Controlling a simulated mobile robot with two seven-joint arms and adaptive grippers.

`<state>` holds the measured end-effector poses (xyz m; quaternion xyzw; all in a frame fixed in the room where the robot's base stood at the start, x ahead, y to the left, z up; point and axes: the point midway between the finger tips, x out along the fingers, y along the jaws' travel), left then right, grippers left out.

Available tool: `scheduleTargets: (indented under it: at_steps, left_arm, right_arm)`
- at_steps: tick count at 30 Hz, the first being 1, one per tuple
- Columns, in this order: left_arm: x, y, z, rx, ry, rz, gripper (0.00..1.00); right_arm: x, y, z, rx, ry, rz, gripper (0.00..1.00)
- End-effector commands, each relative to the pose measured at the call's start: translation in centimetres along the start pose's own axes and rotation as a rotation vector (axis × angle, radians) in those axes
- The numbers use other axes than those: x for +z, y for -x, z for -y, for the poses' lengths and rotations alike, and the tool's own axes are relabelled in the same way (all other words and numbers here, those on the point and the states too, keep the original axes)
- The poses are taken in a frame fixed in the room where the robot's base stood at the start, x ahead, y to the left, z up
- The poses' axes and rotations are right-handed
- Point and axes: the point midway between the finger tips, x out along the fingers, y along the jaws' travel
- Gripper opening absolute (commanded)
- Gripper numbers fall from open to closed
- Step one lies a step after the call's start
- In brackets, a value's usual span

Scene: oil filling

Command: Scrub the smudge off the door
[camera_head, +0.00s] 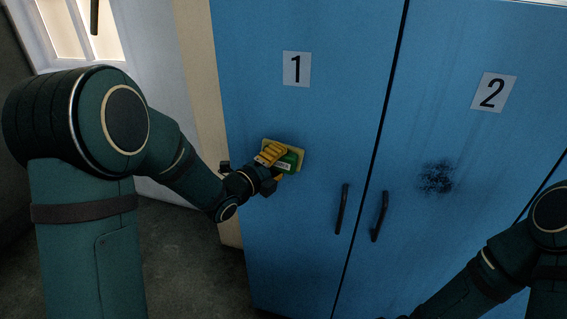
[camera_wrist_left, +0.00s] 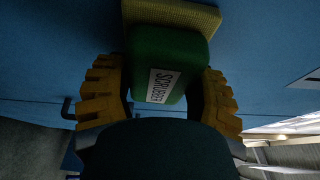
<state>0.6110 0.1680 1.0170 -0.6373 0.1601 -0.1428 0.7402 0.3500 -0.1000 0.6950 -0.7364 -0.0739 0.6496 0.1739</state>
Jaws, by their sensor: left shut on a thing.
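A dark, speckled smudge (camera_head: 437,177) is on the blue door labelled 2 (camera_head: 475,130), at the right of the head view. My left gripper (camera_head: 276,160) is shut on a green scrubber with a yellow pad (camera_head: 297,160), in front of the door labelled 1 (camera_head: 300,110). In the left wrist view, the yellow fingers of the left gripper (camera_wrist_left: 162,95) clasp the sides of the green scrubber (camera_wrist_left: 168,55), labelled SCRUBBER. Its yellow pad faces the blue door surface; I cannot tell whether it touches. My right arm shows at the lower right, but its gripper is out of view.
Two dark vertical handles, one on door 1 (camera_head: 342,209) and one on door 2 (camera_head: 379,216), stick out on either side of the seam, between the scrubber and the smudge. A bright window (camera_head: 75,30) is at the upper left. Grey floor (camera_head: 190,260) shows below.

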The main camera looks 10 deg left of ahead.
Motion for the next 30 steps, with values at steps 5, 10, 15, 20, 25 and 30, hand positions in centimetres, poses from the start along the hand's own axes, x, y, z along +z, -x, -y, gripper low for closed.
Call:
scheduleTargets:
  at_steps: [5,10,15,20,25,30]
  left_arm:
    - [0.4,0.0,0.1,-0.002,-0.001,0.007,0.3]
    - [0.3,0.3,0.1,-0.002,0.0,0.008,0.3]
    - [-0.3,1.6,0.0,0.0,0.001,0.007,0.3]
    - [-1.0,2.9,0.0,-0.001,0.001,0.005,0.3]
    - [-1.6,4.3,0.0,0.0,0.001,0.005,0.3]
    - [-2.1,5.4,0.0,0.0,0.001,0.004,0.3]
  right_arm:
    - [0.0,0.0,0.0,0.0,0.0,0.0,0.47]
    - [0.0,0.0,0.0,0.0,0.0,0.0,0.47]
    - [0.0,0.0,0.0,0.0,0.0,0.0,0.47]
    - [0.0,0.0,0.0,0.0,0.0,0.0,0.47]
    - [0.0,0.0,0.0,0.0,0.0,0.0,0.47]
    - [0.0,0.0,0.0,0.0,0.0,0.0,0.47]
